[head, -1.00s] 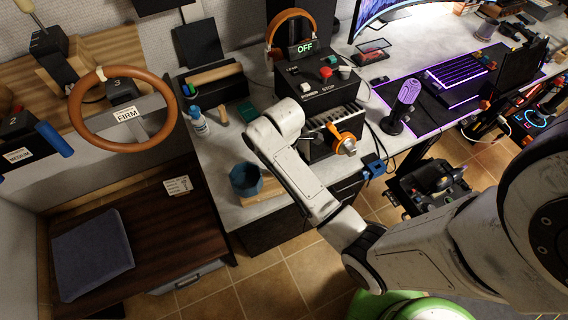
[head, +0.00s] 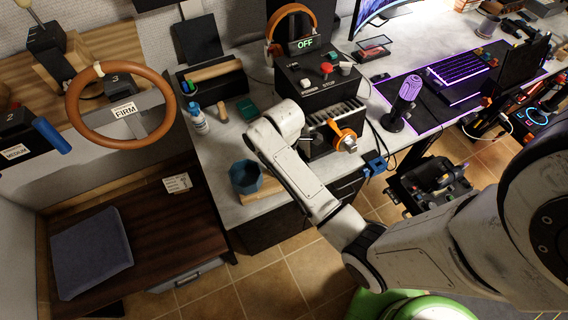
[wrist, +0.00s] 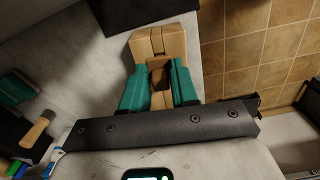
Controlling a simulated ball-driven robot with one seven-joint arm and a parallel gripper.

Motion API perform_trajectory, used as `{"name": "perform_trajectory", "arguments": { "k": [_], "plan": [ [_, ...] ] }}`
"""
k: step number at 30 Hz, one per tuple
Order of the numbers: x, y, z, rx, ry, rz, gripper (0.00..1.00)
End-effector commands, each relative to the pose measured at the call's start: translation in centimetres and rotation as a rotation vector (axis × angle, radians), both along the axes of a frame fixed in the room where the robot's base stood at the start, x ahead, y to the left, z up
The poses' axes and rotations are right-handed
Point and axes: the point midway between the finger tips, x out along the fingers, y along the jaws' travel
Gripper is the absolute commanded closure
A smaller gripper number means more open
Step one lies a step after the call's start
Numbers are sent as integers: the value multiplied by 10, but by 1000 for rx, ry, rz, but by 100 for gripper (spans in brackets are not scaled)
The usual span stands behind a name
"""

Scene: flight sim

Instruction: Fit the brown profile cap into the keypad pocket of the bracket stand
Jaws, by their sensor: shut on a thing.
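Tiled floor (wrist: 265,45) lies beyond the edge.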

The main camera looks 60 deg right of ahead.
Motion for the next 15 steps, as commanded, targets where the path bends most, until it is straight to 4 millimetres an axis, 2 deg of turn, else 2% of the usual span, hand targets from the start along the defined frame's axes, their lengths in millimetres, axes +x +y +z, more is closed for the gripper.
{"name": "perform_trajectory", "arguments": {
  "k": [15],
  "plan": [
    [0,0,-10,0,1,0,100]
  ]
}}
